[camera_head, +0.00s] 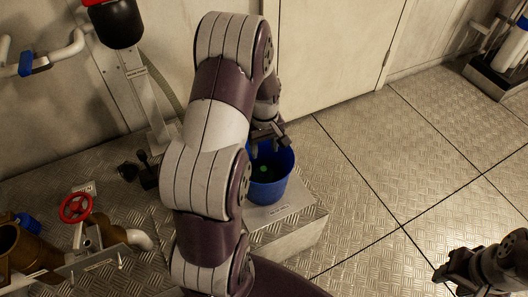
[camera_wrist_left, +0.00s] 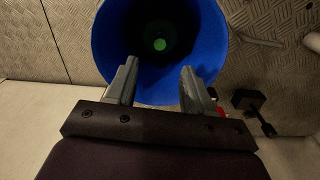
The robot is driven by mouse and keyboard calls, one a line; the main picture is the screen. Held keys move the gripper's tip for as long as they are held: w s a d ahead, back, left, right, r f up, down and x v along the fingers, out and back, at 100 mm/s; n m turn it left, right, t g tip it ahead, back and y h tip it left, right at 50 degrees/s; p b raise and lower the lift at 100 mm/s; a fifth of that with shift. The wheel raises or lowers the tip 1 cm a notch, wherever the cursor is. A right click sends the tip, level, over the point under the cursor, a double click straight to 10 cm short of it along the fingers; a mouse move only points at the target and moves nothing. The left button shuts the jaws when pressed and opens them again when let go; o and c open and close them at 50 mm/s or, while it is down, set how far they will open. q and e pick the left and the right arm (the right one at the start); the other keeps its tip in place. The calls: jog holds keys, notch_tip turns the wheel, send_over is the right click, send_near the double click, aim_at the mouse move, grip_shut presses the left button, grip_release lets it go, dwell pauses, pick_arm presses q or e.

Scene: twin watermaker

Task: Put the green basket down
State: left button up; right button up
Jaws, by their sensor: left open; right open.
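No green basket shows. A blue bucket (camera_head: 270,187) stands upright on a pale plate on the low metal step. It also shows from above in the left wrist view (camera_wrist_left: 105,45), with a small green spot (camera_wrist_left: 159,44) deep inside its dark interior. My left gripper (camera_head: 270,138) is over the bucket's far rim. In the left wrist view my left gripper (camera_wrist_left: 158,80) is open, its two fingers apart and overlapping the near rim. I cannot tell whether they touch it. My right gripper (camera_head: 447,270) is at the lower right, open, over the floor and away from the bucket.
A red valve wheel (camera_head: 76,208) and brass pipes (camera_head: 30,250) are at the lower left. A wall and door are behind the bucket. A metal stand (camera_head: 497,70) is at the upper right. The tiled floor (camera_head: 385,160) right of the step is clear.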

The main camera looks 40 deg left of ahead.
pick_arm(q)
jog(key=s+d+r+m+t, duration=0.1)
jog(key=s+d+r+m, duration=0.45)
jog(key=d, duration=0.25)
jog(key=s+d+r+m, duration=0.4)
jog(key=s+d+m, duration=0.1)
jog(key=d+m, duration=0.2)
notch_tip(320, 180, up, 37)
jog(key=p, duration=3.7)
jog(key=shift+w+f+n, duration=0.15)
jog(key=shift+f+n, duration=0.05)
jog(key=shift+n, duration=0.15)
